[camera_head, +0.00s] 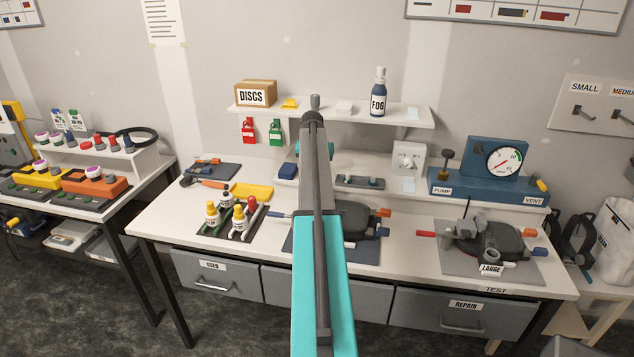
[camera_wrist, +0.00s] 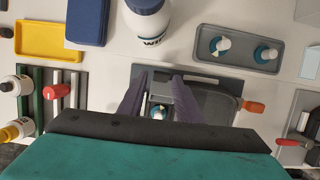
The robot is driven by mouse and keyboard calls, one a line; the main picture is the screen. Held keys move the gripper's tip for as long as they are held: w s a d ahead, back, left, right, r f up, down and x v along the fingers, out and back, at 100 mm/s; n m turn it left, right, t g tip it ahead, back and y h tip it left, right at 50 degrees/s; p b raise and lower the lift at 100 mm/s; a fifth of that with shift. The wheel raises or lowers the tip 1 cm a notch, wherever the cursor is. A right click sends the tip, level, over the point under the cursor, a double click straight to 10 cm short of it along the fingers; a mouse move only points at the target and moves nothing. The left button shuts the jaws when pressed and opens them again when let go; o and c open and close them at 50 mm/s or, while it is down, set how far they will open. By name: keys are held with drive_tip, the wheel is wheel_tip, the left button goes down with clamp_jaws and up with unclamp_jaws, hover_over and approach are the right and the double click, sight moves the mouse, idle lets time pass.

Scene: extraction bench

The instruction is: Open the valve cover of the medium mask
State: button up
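A dark mask (camera_head: 352,218) lies on a grey mat on the bench, partly hidden behind my arm in the head view. I take it for the medium mask; its label is not visible. In the wrist view its dark body (camera_wrist: 215,106) shows right of my fingers, with an orange end (camera_wrist: 254,106) on its right. My gripper (camera_wrist: 161,82) is over the mask, its two dark fingers apart with nothing clearly held. A small white and teal part (camera_wrist: 158,112) shows between the fingers. Whether the valve cover is shut, or touched by a finger, I cannot tell.
A white bottle (camera_wrist: 148,18) stands just behind the mask. A grey tray (camera_wrist: 240,50) holds two small parts. A bottle rack (camera_head: 236,225) stands left, and a second mask labelled LARGE (camera_head: 490,240) lies right. A shelf (camera_head: 390,112) runs behind.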

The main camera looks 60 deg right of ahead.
drive_tip(key=w+b+v, duration=0.1)
drive_tip(key=b+v, duration=0.1)
drive_tip(key=v, duration=0.6)
drive_tip(key=shift+s+a+r+b, duration=0.2)
drive_tip(key=shift+s+r+b, duration=0.15)
drive_tip(key=shift+b, duration=0.05)
idle(0.3)
